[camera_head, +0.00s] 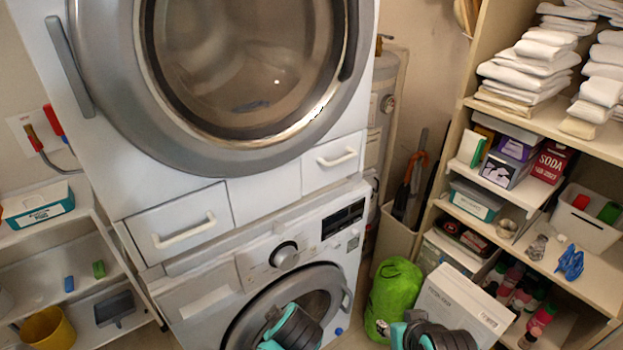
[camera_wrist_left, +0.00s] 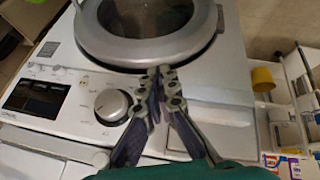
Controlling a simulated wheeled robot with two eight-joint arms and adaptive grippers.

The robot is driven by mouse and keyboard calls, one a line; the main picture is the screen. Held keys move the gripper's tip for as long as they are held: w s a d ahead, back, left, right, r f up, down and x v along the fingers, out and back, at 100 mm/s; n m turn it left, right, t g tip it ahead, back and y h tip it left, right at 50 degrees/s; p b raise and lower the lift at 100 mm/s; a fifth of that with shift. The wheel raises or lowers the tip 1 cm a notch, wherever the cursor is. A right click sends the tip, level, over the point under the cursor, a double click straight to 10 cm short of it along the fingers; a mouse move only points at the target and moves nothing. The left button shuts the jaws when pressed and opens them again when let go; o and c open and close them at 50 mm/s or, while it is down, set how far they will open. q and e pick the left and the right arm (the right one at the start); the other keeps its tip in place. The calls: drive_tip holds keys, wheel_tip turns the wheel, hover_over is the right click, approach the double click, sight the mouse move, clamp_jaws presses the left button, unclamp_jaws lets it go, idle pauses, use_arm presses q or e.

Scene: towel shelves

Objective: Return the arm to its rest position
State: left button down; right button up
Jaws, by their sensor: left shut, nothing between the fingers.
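My left gripper (camera_wrist_left: 161,73) shows in the left wrist view with its two fingertips together and nothing between them. It is over the front of the lower washing machine, which appears inverted there, near its round door (camera_wrist_left: 145,30) and control knob (camera_wrist_left: 111,104). I cannot tell whether the fingertips touch the machine. In the head view, a dark and teal part of my left arm (camera_head: 292,328) is low in front of the lower door. A similar part of my right arm (camera_head: 436,335) is at the bottom edge, beside the white box. No right gripper fingers show.
The stacked washing machines (camera_head: 275,200) fill the centre. A green bag (camera_head: 393,292) and white box (camera_head: 462,305) stand on the right, by a wooden shelf (camera_head: 460,103) with folded towels (camera_head: 530,65). A low shelf with a yellow bucket (camera_head: 48,328) stands on the left.

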use_arm(q)
drive_tip(key=s+a+r+m+h, duration=0.1)
drive_tip(key=s+a+r+m, duration=0.1)
drive_tip(key=a+m, duration=0.3)
drive_tip(key=s+a+r+m+t+h, duration=0.1)
drive_tip(key=s+a+r+m, duration=0.1)
drive_tip(key=a+m, duration=0.3)
drive_tip(key=shift+a+r, duration=0.45)
drive_tip(key=shift+r, duration=0.1)
